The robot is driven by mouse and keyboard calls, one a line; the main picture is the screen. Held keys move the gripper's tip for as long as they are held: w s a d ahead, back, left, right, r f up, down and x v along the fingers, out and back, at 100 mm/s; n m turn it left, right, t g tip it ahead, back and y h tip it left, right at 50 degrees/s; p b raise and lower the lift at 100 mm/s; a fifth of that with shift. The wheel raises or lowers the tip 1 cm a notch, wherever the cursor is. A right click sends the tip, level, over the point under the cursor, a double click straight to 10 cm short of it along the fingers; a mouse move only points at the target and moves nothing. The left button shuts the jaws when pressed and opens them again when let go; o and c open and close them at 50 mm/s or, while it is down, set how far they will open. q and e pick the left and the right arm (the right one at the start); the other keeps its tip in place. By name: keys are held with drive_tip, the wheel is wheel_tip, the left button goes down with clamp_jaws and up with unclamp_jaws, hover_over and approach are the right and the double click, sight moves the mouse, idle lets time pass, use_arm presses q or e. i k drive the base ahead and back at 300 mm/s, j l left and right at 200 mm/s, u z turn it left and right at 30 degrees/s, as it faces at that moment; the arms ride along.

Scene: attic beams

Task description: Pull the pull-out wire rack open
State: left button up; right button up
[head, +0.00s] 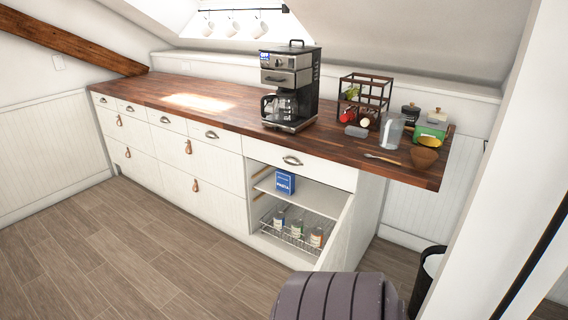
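The pull-out wire rack (292,243) sits low inside the open cabinet at the right end of the white counter unit. Several bottles or jars stand in it, one of them near the right side (316,237). The rack appears to lie within the cabinet, below a shelf (313,199) that holds a blue pasta box (285,182). The cabinet door (336,238) stands open, hinged at the right, and hides part of the rack's right side. Neither of my grippers is in view.
The wooden countertop (225,114) carries a coffee maker (290,88), a dark wire basket (365,100), a glass pitcher (391,131) and a brown bowl (424,159). A dark bin (427,280) stands at the right. The wood floor (130,260) in front of the drawers is clear.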

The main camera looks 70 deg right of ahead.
sight(265, 228)
drive_tip(key=i+z, duration=0.25)
drive_tip(key=z, duration=0.15)
drive_tip(key=i+z, duration=0.35)
drive_tip(key=i+j+z, duration=0.1)
drive_tip(key=z, duration=0.3)
drive_tip(key=i, duration=0.1)
